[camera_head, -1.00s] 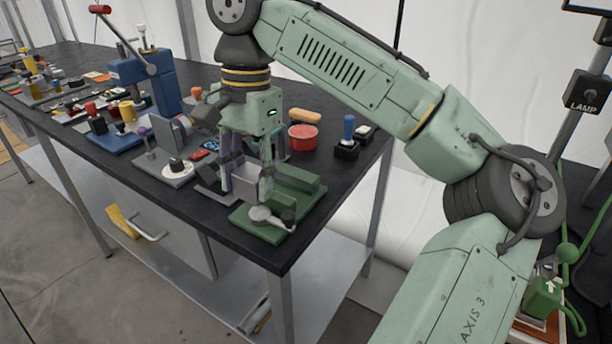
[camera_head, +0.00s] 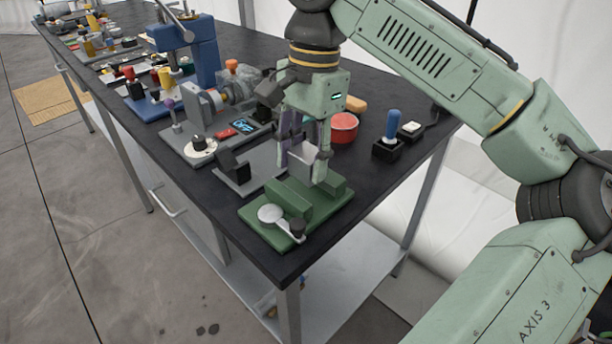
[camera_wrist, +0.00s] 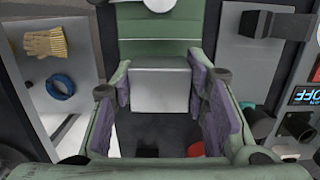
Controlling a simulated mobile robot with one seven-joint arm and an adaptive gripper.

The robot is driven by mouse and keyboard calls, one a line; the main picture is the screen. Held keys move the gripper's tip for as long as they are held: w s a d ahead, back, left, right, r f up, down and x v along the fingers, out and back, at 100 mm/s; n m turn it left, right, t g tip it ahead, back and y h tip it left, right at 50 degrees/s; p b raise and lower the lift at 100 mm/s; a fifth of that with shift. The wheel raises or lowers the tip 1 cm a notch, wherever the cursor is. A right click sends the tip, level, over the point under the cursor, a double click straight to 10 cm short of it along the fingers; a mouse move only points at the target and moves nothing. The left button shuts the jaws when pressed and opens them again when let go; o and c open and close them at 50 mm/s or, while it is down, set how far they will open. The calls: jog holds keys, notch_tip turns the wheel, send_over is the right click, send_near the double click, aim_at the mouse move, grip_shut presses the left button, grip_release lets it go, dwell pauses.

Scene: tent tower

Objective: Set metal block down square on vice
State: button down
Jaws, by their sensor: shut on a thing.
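The metal block (camera_head: 304,156) is a plain grey piece held between the purple-padded fingers of my gripper (camera_head: 304,166). In the wrist view the block (camera_wrist: 160,88) shows between the two pads of my gripper (camera_wrist: 165,100). The green vice (camera_head: 272,236) stands at the near corner of the bench, with two raised green jaws, a silver disc and a black knob. The block is at the vice's far side, apparently above it; the gap is hard to judge. In the wrist view the vice (camera_wrist: 165,50) lies just beyond the block. My fingers partly hide the far jaw.
A grey plate with a black upright (camera_head: 233,165) sits left of the vice. A machine with a dial (camera_head: 200,146) and a small display is farther left. A red round tin (camera_head: 344,127) and a blue-handled stamp (camera_head: 391,132) stand behind. The black bench (camera_head: 255,258) ends close before the vice.

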aim_at(305, 176)
jog(key=shift+f, duration=2.1)
jog(key=c, duration=1.2)
grip_release()
jog(key=shift+f, duration=0.1)
jog(key=shift+o, duration=1.3)
jog(key=shift+r, duration=0.2)
